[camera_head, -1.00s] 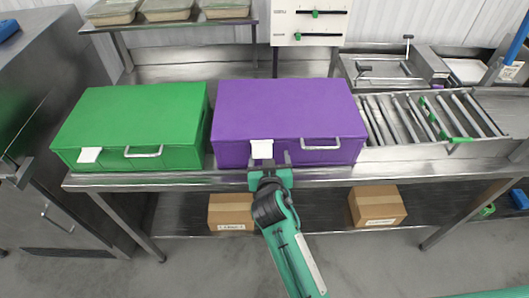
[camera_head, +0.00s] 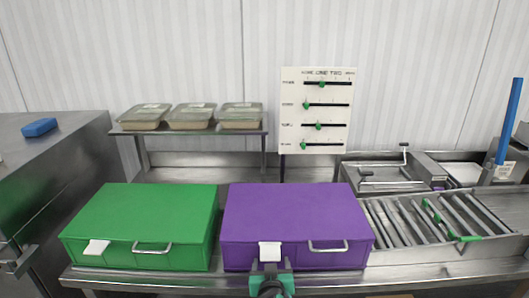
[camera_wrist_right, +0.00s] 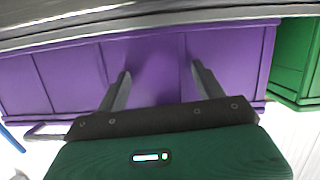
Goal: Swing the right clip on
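The purple box (camera_head: 295,212) stands shut on the steel bench. Its front has a white tab (camera_head: 270,251) over the lid edge and a metal handle (camera_head: 328,247) to the right of it. I cannot tell which part is the right clip. My right gripper (camera_head: 270,266) is at the box's front, just below the white tab. In the right wrist view its fingers (camera_wrist_right: 160,82) are apart, with only the purple front (camera_wrist_right: 155,55) between them. The white tab does not show there. My left gripper is not in view.
A green box (camera_head: 142,222) with a similar tab and handle stands to the left. Rollers (camera_head: 425,215) lie to the right. Behind are lidded trays (camera_head: 191,118) on a raised shelf and a white slider panel (camera_head: 318,110). The bench front edge (camera_head: 400,277) is clear.

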